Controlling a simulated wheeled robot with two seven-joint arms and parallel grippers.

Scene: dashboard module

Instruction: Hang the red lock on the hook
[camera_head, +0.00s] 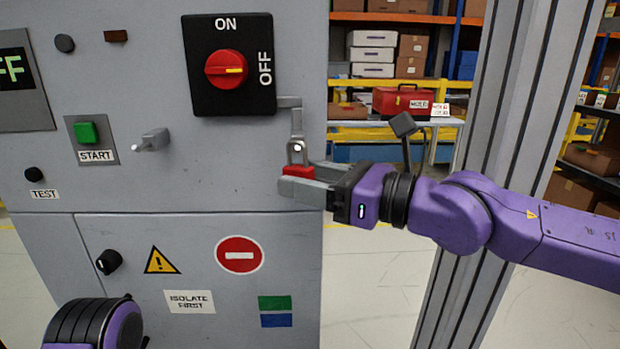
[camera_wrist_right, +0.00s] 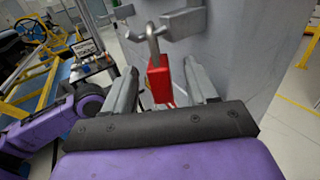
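The red lock (camera_head: 298,171) with its grey shackle is upright at the cabinet's right side, below the red rotary switch (camera_head: 227,70). Its shackle appears to hang around the end of the grey bracket (camera_head: 296,120) beside that switch. My right gripper (camera_head: 308,182) reaches in from the right with its fingers around the lock body. In the right wrist view the lock (camera_wrist_right: 159,80) sits between the spread fingers (camera_wrist_right: 162,88), with a gap on each side. My left gripper is out of view.
The grey cabinet (camera_head: 180,185) carries a green START button (camera_head: 87,132), a TEST knob (camera_head: 34,174) and a lower black knob (camera_head: 109,262). A grey upright post (camera_head: 490,150) stands behind my right arm. A red toolbox (camera_head: 403,100) rests on a table behind.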

